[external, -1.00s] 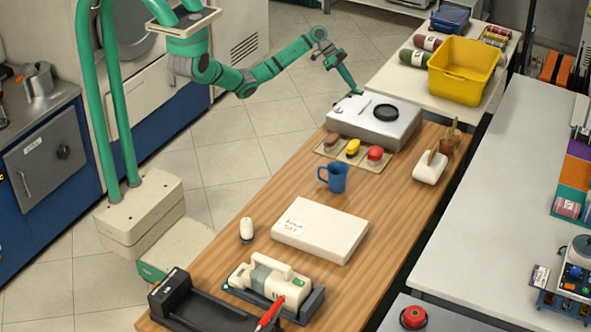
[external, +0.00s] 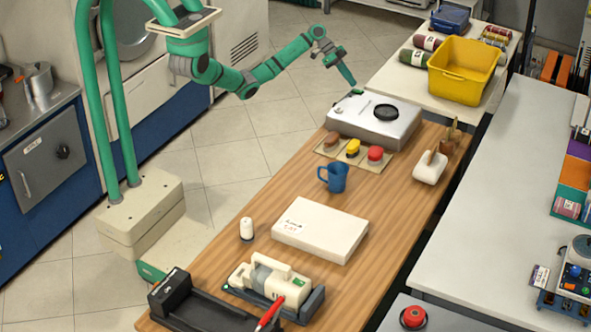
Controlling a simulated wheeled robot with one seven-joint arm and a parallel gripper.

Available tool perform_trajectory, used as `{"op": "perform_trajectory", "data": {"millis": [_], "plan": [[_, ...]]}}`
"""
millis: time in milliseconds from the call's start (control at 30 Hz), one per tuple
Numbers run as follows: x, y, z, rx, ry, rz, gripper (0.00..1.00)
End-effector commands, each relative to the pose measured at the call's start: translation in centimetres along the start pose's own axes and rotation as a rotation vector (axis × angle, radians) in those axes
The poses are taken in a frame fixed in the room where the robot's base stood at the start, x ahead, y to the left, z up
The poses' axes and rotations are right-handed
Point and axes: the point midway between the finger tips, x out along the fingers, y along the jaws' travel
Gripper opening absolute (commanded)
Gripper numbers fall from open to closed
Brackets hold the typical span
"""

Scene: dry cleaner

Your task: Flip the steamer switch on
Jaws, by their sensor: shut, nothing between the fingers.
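A light grey metal box unit (external: 350,122) with a round black cap (external: 387,112) sits at the far end of the wooden table. I cannot read which way the switch is tipped. My gripper (external: 353,84) is shut and empty, pointing down with its tips just above or at the switch. I cannot tell whether they touch. A cream appliance with a clear tank (external: 274,279) lies in a dark cradle at the near end of the table. Which of the two is the steamer is not clearly marked.
Brown, yellow and red buttons sit on a tan panel (external: 336,149) in front of the grey unit. A blue mug (external: 334,177), a white box (external: 320,230) and a white brush holder (external: 430,166) stand on the table. A yellow bin (external: 462,88) is behind.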

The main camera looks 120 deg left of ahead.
Motion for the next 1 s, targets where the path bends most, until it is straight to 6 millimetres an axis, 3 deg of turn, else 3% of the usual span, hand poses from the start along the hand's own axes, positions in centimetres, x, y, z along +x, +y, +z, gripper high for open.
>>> {"op": "perform_trajectory", "data": {"millis": [267, 433, 800, 1000], "plan": [[-1.0, 0.0, -0.8, 0.003, 0.001, -0.001, 0.00], [-3.6, 0.0, -2.6, 0.003, 0.002, -0.002, 0.00], [-10.8, 0.0, -1.0, 0.000, 0.001, -0.002, 0.00], [-12.7, 0.0, -0.6, 0.000, 0.000, -0.001, 0.00]]}}
